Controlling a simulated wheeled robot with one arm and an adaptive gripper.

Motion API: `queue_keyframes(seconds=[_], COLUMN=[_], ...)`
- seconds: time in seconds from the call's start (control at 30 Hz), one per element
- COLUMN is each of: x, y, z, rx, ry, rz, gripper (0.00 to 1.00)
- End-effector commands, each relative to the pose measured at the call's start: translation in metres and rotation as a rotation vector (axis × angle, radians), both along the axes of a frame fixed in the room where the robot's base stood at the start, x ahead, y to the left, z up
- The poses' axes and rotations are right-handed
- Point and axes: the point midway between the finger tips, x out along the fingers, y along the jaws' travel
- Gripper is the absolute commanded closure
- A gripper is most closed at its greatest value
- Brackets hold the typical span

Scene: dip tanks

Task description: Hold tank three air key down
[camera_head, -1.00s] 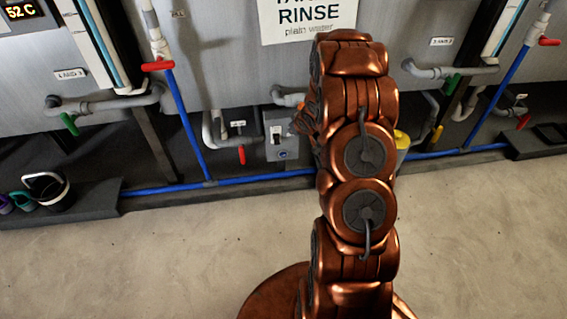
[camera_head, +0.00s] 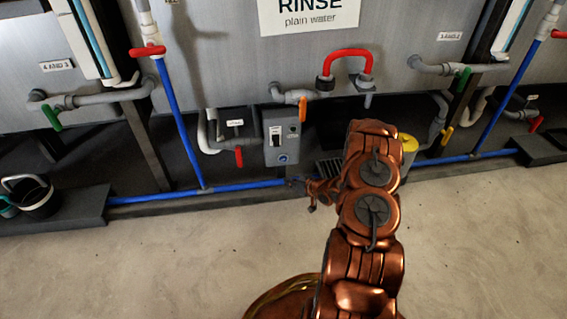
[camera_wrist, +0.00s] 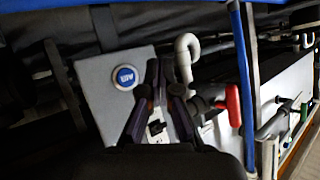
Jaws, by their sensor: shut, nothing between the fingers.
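A grey control box (camera_head: 281,141) stands below the tank with the "RINSE plain water" sign (camera_head: 310,14). It has a black switch (camera_head: 275,135) and a round blue key (camera_head: 283,158) low on its front. In the wrist view the blue key (camera_wrist: 124,78) carries white lettering, and the switch (camera_wrist: 157,127) shows between my fingers. My gripper (camera_head: 300,184) is shut and empty, just below and right of the box in the head view. In the wrist view its fingertips (camera_wrist: 163,72) lie right of the key, apart from it in the picture; their depth gap is unclear.
A red-handled valve (camera_head: 239,156) is left of the box, an orange-handled one (camera_head: 303,108) above. A red hose (camera_head: 347,54) arches above. A yellow-topped canister (camera_head: 407,143) is behind my arm. A blue pipe (camera_head: 240,187) runs low along the tanks. The front floor is clear.

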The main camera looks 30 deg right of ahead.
Motion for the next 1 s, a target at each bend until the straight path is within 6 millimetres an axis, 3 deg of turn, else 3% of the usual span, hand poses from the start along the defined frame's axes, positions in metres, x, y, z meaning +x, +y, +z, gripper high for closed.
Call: queue_keyframes(seconds=[0.43, 1.0], x=[0.008, 0.065], y=[-0.003, -0.029], z=[0.000, 0.003], rx=[-0.003, -0.004], ry=[0.000, 0.000], rz=[0.002, 0.001], gripper=[1.00, 1.00])
